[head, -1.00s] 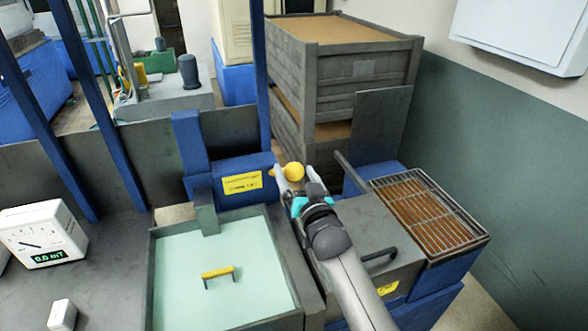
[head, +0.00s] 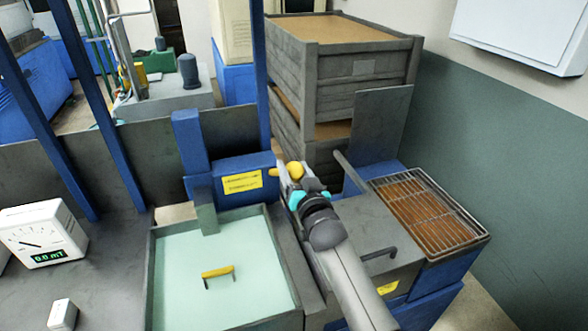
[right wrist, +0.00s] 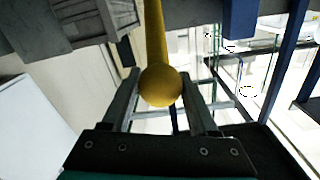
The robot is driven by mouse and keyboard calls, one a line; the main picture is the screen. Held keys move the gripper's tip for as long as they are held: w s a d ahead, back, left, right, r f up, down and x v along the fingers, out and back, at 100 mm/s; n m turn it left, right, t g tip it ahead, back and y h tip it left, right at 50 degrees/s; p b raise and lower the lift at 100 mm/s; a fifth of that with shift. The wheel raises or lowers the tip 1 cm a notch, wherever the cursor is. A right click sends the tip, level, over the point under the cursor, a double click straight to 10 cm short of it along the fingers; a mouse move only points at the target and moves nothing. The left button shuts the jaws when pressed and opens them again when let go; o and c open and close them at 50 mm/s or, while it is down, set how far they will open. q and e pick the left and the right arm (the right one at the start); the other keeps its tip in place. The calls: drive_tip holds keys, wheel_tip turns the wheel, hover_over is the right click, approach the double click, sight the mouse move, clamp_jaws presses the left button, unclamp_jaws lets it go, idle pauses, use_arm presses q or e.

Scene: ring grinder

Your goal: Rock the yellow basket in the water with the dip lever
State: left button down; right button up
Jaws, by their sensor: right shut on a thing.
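The dip lever (right wrist: 154,40) is a yellow rod with a round knob (head: 295,170), projecting from the blue box beside the tank. My right gripper (head: 292,177) is at the knob. In the right wrist view, its fingers (right wrist: 160,92) lie on both sides of the knob, shut on it. The yellow basket shows only as a yellow-topped handle (head: 217,272) with dark legs standing out of the pale green water (head: 180,300). The rest of the basket is hidden under the surface. My left gripper is not in view.
A blue box with a yellow label (head: 242,181) stands behind the tank. A wire rack (head: 428,208) is at the right, and stacked grey crates (head: 355,105) stand behind. A white meter (head: 42,233) reading 0.0 mT is at the left.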

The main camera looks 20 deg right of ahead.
clamp_jaws()
idle(0.3)
drive_tip(key=s+f+t+b, duration=0.2)
drive_tip(key=s+f+b, duration=0.3)
drive_tip(key=f+b, duration=0.5)
drive_tip(key=shift+s+f+t+b, duration=0.2)
drive_tip(key=shift+f+t+b, duration=0.1)
drive_tip(key=shift+b, duration=0.5)
drive_tip(key=shift+o, duration=2.4)
unclamp_jaws()
drive_tip(key=o, duration=0.3)
drive_tip(key=shift+r, duration=0.2)
